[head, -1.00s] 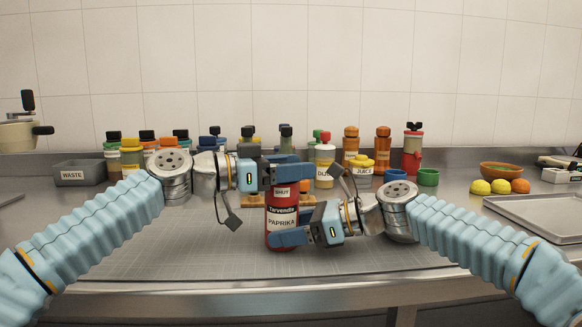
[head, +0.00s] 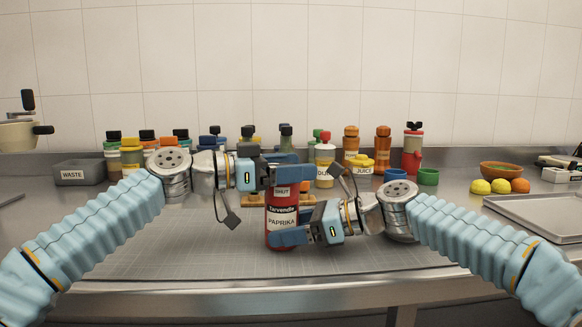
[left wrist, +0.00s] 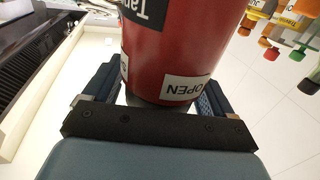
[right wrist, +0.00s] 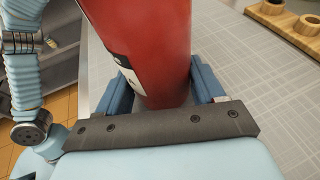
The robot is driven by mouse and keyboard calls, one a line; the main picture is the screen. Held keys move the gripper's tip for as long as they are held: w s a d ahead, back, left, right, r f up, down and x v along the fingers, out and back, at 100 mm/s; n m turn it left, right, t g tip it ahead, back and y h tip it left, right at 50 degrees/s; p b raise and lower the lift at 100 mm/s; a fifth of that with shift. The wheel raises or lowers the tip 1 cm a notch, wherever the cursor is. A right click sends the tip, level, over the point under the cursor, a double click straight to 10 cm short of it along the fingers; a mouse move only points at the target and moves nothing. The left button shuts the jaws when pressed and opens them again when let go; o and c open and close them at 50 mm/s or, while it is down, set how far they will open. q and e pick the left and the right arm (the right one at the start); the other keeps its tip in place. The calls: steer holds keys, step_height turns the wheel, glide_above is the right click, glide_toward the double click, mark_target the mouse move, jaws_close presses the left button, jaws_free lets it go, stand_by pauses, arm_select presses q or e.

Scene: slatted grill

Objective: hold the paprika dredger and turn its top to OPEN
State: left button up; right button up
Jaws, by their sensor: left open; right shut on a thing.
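The paprika dredger (head: 283,222) is a red upright cylinder with black and white labels, in the middle of the head view. A label reading SHUT faces the head camera, just below my left fingers. My right gripper (head: 290,222) is shut around the lower body; the red body also shows between its fingers in the right wrist view (right wrist: 150,50). My left gripper (head: 288,168) is open at the dredger's top, a finger on either side. In the left wrist view a white OPEN label (left wrist: 188,88) shows on the red surface. The top itself is mostly hidden by the left fingers.
A low wooden rack (head: 250,199) stands behind the dredger. Bottles and shakers line the back wall. A grey WASTE bin (head: 80,172) is at the left, a metal tray (head: 540,215) at the right. The counter in front of the dredger is clear.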

arm_select(q)
steer(key=shift+a, duration=0.1)
steer(key=v, duration=1.1)
steer(key=shift+s+a, duration=0.15)
steer(key=shift+a, duration=0.2)
arm_select(e)
steer(key=o, duration=1.3)
steer(key=shift+c, duration=0.2)
